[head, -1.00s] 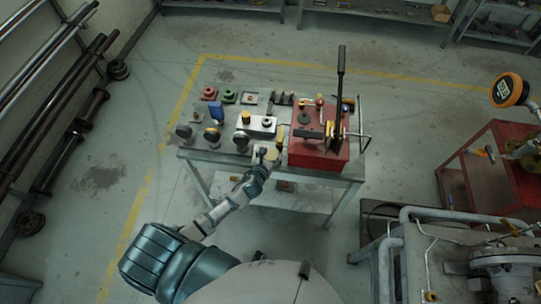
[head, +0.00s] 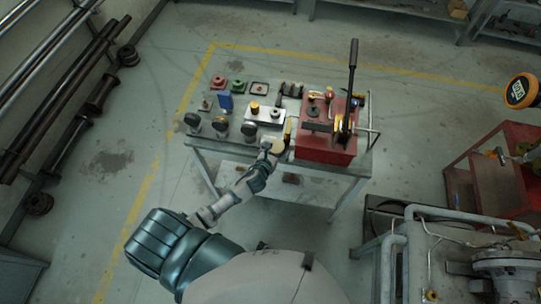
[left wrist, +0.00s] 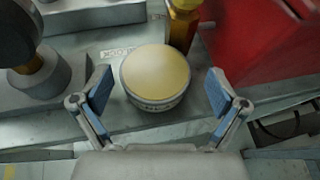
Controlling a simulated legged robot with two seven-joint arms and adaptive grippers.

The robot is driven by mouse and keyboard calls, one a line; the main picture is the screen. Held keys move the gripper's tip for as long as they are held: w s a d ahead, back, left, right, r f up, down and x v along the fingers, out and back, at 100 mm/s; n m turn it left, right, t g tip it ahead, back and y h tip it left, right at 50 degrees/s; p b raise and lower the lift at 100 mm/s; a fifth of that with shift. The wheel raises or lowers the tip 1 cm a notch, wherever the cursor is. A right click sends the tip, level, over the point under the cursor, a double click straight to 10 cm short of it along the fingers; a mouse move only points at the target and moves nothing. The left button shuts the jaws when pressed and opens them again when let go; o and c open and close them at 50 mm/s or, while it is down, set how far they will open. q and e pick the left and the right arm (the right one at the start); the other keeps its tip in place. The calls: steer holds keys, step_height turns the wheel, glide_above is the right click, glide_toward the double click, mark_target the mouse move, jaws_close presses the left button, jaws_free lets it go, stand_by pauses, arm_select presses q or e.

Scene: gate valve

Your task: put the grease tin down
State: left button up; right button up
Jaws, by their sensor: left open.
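The grease tin (left wrist: 155,75) is a short round tin with a pale yellow top. In the left wrist view it stands upright on the grey bench top near the front edge. My left gripper (left wrist: 158,95) is open, with one blue-padded finger on each side of the tin and a visible gap to both. In the head view the left gripper (head: 268,150) is at the front edge of the bench (head: 215,154), and the tin (head: 274,145) shows small beside it. My right gripper is not in view.
A red box (head: 318,150) stands right of the tin. A yellow bottle (left wrist: 183,25) is close behind it, and a grey block with a dark round knob (left wrist: 45,75) is to the left. Several small parts fill the back of the bench.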

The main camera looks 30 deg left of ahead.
arm_select(q)
steer(key=v, duration=1)
steer(key=shift+s+a+p, duration=0.15)
steer(key=shift+a+p, duration=0.05)
steer(key=shift+p, duration=0.25)
